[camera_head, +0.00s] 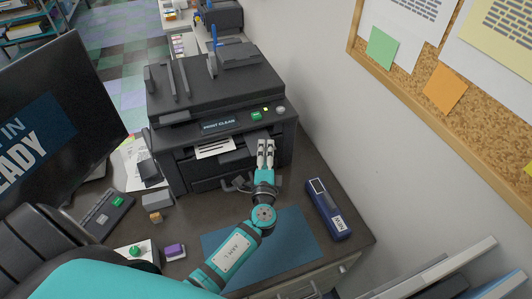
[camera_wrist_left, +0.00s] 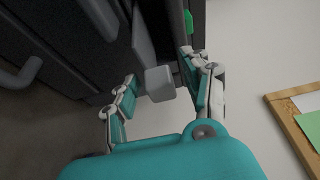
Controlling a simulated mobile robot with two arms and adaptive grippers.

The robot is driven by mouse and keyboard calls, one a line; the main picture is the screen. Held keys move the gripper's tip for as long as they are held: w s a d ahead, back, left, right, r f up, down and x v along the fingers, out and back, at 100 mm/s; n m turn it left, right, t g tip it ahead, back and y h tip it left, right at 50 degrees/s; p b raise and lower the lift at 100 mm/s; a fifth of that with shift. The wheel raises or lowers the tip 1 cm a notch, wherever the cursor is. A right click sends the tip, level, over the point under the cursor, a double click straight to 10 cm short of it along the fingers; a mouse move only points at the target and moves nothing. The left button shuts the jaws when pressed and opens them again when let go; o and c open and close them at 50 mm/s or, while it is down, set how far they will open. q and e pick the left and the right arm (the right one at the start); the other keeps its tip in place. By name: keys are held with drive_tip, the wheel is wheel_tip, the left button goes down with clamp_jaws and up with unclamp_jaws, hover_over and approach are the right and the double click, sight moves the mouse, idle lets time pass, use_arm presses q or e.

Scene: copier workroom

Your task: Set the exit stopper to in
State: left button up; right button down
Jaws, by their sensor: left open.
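The dark printer (camera_head: 170,150) stands on the desk, with a front display and a green button (camera_head: 256,115). A sheet of white paper (camera_head: 215,148) shows in its front slot. My left gripper (camera_head: 265,148) is at the right part of the printer's front, fingers pointing at it. In the left wrist view, my left gripper (camera_wrist_left: 158,70) is open, with a light grey block on a grey bar (camera_wrist_left: 160,84) between its fingers. This looks like the exit stopper; I cannot tell whether the fingers touch it. In the head view the gripper largely hides it. My right gripper is not in view.
A blue mat (camera_head: 290,240) lies under my left arm. A dark blue labelled case (camera_head: 328,208) is to its right. A wall with a corkboard (camera_head: 430,90) bounds the right side.

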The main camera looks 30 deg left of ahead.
use_arm(q)
drive_tip(key=c, duration=0.9)
clamp_jaws()
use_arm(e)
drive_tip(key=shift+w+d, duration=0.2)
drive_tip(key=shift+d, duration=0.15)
